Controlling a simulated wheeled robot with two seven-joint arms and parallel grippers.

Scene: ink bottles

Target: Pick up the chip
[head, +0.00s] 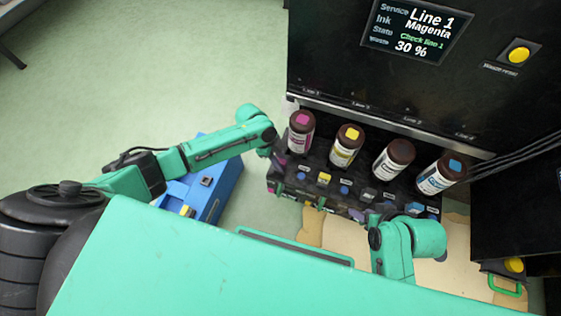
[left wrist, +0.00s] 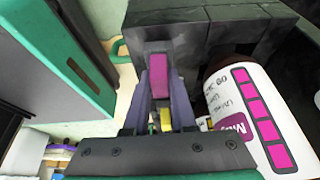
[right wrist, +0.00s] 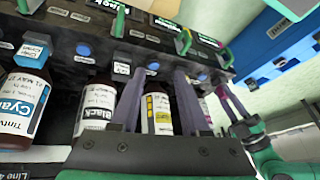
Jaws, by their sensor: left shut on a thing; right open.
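A magenta chip (left wrist: 159,76) is between the fingertips of my left gripper (left wrist: 160,92) in the left wrist view, with dark rack blocks right behind it. My left gripper (head: 277,152) is at the left end of the bottle rack in the head view, beside the magenta ink bottle (head: 301,132). Its fingers hide the chip there. The chip also shows in the right wrist view (right wrist: 234,101). My right gripper (right wrist: 156,80) is open and empty, fingers apart in front of the rack, with the yellow bottle (right wrist: 157,108) between them in the picture.
The dark rack (head: 310,190) also holds a yellow bottle (head: 346,147), a black-ink bottle (head: 393,160) and a cyan bottle (head: 441,173). A blue case (head: 222,182) stands left on the floor. The machine screen (head: 417,30) reads Line 1, Magenta, 30 %. A beige sheet (head: 345,236) lies below the rack.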

